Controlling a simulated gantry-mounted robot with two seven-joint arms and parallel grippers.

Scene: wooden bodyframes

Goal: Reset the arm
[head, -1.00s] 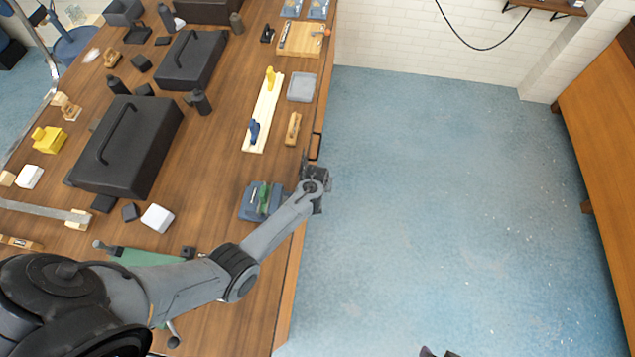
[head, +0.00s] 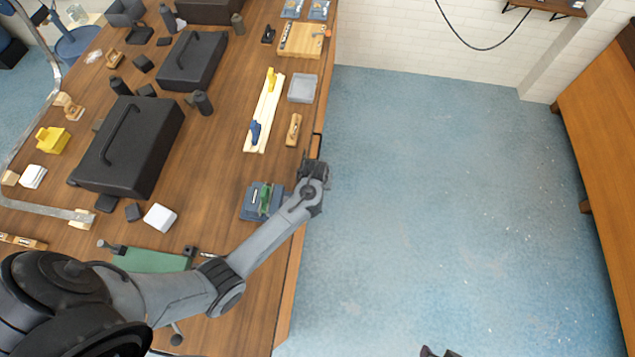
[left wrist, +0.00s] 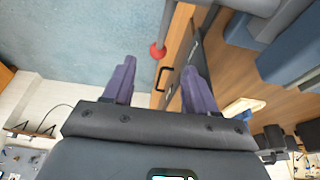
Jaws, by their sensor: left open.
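My left arm comes in from the lower left in the head view and reaches across the workbench (head: 222,130). My left gripper (head: 314,165) is at the bench's right edge, just past the blue-grey tray with a green item (head: 262,201). It is seen from above, with its fingers mostly hidden by the wrist.
Black toolboxes (head: 130,145) stand on the bench's left side. A pale board with yellow and blue tools (head: 265,112), a grey tray (head: 302,88) and a wooden block (head: 294,130) lie ahead of the gripper. Blue floor (head: 440,200) is free to the right.

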